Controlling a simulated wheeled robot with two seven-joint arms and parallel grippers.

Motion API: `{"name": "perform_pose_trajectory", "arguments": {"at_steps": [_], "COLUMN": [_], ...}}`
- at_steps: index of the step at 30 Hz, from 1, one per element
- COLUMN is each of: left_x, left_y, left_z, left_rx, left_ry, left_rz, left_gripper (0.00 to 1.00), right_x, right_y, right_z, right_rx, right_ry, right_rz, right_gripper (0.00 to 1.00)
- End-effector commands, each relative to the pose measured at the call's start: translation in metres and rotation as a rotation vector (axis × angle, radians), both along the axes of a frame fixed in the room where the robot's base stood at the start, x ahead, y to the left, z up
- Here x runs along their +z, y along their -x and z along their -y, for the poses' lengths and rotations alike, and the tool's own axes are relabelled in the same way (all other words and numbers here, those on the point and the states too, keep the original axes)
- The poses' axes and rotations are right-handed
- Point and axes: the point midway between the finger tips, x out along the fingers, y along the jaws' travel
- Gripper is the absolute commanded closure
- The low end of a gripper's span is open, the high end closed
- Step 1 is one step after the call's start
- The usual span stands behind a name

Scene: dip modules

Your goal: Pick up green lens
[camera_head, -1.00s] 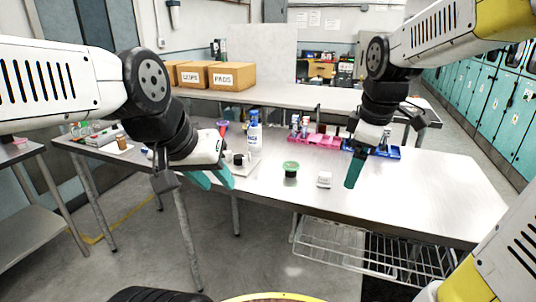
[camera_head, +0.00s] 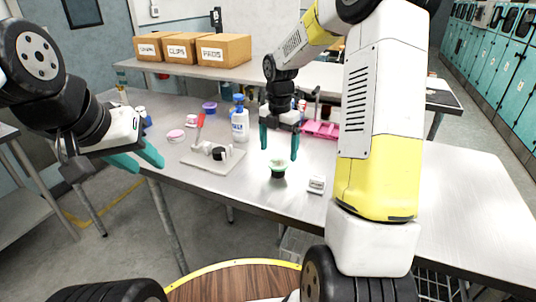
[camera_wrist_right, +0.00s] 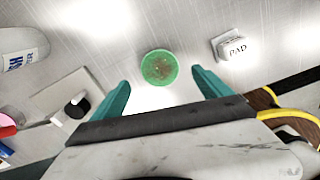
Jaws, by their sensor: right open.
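The green lens (camera_head: 278,163) sits on top of a small dark round holder (camera_head: 278,173) on the metal table. In the right wrist view the lens (camera_wrist_right: 158,67) is a round green disc seen from above, ahead of and between the fingers. My right gripper (camera_head: 280,148) is open above the lens, its teal fingers pointing down, with nothing between them; it also shows in the right wrist view (camera_wrist_right: 160,92). My left gripper (camera_head: 142,162) hangs off the table's left front, apart from the lens. Its teal fingers overlap, so their gap is unclear.
A white block marked PAD (camera_head: 317,184) is right of the lens. A pink rack (camera_head: 320,129) stands farther back. The table's right side is clear.

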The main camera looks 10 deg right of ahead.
Motion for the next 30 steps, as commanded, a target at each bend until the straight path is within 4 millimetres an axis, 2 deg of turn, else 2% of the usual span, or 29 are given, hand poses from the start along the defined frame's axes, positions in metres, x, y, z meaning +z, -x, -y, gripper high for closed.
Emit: {"name": "perform_pose_trajectory", "arguments": {"at_steps": [3,7,16,25,26,30], "left_x": [0.000,0.000,0.000,0.000,0.000,0.000], "left_y": [0.000,0.000,0.000,0.000,0.000,0.000], "left_z": [0.000,0.000,0.000,0.000,0.000,0.000], "left_rx": [0.000,0.000,0.000,0.000,0.000,0.000], "left_ry": [0.000,0.000,0.000,0.000,0.000,0.000], "left_rz": [0.000,0.000,0.000,0.000,0.000,0.000], "left_gripper": [0.64,0.64,0.64,0.64,0.64,0.64], "right_x": [-0.020,-0.035,-0.039,-0.039,-0.039,-0.039], "right_y": [-0.001,-0.001,-0.001,-0.001,-0.001,-0.001], "right_z": [0.001,0.001,0.001,0.001,0.001,0.001], "right_rx": [0.000,-0.001,-0.002,-0.002,-0.002,-0.002], "right_ry": [0.000,0.000,0.000,-0.001,-0.001,-0.001], "right_rz": [-0.004,-0.001,0.000,0.001,0.001,0.001], "right_gripper": [0.11,0.11,0.13,0.72,0.76,0.76]}}
